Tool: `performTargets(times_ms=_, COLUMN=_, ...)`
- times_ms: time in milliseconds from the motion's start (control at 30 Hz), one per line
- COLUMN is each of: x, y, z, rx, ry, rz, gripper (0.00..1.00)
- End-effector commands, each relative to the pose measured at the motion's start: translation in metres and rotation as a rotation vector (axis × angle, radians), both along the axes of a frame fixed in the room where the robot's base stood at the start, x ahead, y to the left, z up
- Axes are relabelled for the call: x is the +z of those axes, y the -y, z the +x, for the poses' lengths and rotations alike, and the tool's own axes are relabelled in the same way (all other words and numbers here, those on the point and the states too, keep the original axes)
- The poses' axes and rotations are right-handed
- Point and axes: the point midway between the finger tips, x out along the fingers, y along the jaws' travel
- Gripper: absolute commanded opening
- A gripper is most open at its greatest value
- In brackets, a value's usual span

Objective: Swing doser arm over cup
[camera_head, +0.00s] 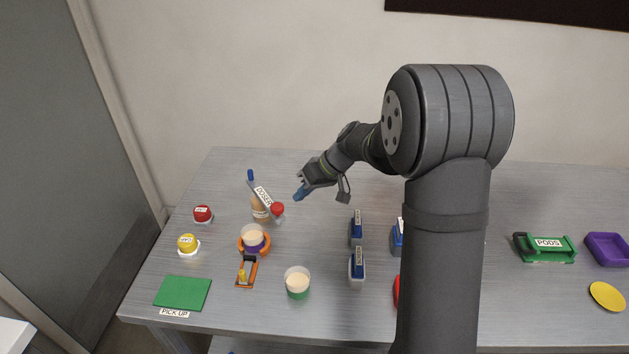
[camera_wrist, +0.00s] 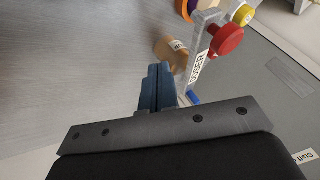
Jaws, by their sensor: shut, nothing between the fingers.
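The doser arm (camera_head: 264,196) is a grey bar labelled DOSER, with a blue end at its upper left and a red knob (camera_head: 277,209) at its lower right. It sits on a tan base (camera_head: 260,213). A cup (camera_head: 253,238) with pale contents and a purple lower part stands in an orange holder (camera_head: 243,250), in front of the doser; the red knob end is to the right of the cup. My gripper (camera_head: 300,195) is shut and empty, right of the doser and apart from it. The wrist view shows its blue fingers (camera_wrist: 157,87) together, left of the doser bar (camera_wrist: 202,50).
Red (camera_head: 203,214) and yellow (camera_head: 187,243) buttons stand at the left. A green pick-up mat (camera_head: 182,293) lies at front left. A green-bottomed cup (camera_head: 297,284) and blue labelled pieces (camera_head: 356,270) stand to the right. A green pods tray (camera_head: 545,249) is far right.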

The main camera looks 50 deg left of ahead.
Motion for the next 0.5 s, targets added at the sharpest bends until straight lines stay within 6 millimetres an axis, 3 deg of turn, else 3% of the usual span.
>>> performTargets(times_ms=200, x=-0.003, y=-0.006, z=-0.03, rx=0.0, ry=0.001, rz=0.001, gripper=0.0)
performTargets(times_ms=500, x=-0.003, y=-0.007, z=-0.042, rx=-0.002, ry=0.001, rz=-0.001, gripper=0.0)
